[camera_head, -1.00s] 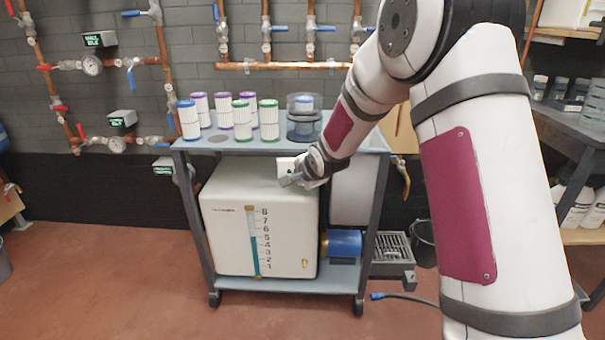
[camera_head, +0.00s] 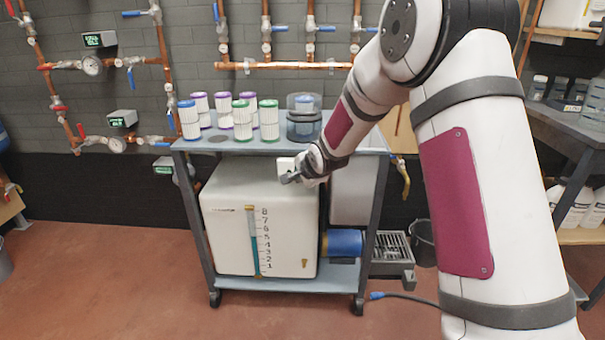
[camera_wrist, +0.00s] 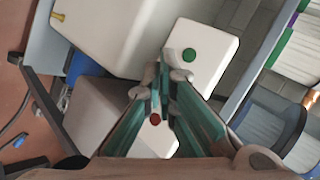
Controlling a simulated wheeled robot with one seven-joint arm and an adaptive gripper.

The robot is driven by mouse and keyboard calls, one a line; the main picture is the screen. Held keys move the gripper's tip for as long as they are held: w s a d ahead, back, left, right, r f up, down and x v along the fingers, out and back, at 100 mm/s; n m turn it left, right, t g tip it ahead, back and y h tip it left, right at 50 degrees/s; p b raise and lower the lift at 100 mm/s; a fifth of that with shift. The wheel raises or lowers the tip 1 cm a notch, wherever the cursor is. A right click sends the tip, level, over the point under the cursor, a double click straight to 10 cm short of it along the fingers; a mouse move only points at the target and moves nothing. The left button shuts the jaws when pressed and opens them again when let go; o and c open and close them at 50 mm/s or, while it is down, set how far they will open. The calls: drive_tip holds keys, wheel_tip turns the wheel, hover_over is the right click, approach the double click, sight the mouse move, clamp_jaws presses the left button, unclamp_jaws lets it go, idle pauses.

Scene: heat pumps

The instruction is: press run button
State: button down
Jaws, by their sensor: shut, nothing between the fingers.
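A white control box (camera_wrist: 205,50) carries a green round button (camera_wrist: 189,55) and a red round button (camera_wrist: 155,119); no label on them is readable. In the wrist view my gripper (camera_wrist: 175,68) is shut and empty. Its tips are over the box, right beside the green button in the picture; I cannot tell whether they touch it. The red button shows between the fingers. In the head view my gripper (camera_head: 290,178) is at the box (camera_head: 285,164), under the cart's top shelf, and hides the button faces.
A white tank (camera_head: 230,210) with a level scale stands on the cart's lower shelf, below my gripper. Several filter cartridges (camera_head: 243,119) stand on the top shelf (camera_head: 345,143), close above. A blue cylinder (camera_head: 345,243) lies right of the tank.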

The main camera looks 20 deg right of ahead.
drive_tip(key=shift+w, duration=0.2)
drive_tip(key=shift+s, duration=0.15)
idle(0.4)
drive_tip(key=shift+s+a, duration=0.2)
drive_tip(key=shift+s, duration=0.45)
drive_tip(key=shift+s, duration=0.1)
drive_tip(key=s, duration=0.1)
drive_tip(key=s+a+b, duration=0.1)
drive_tip(key=s, duration=0.2)
drive_tip(key=shift+s+a+b, duration=0.25)
drive_tip(key=shift+s+b, duration=0.05)
idle(0.6)
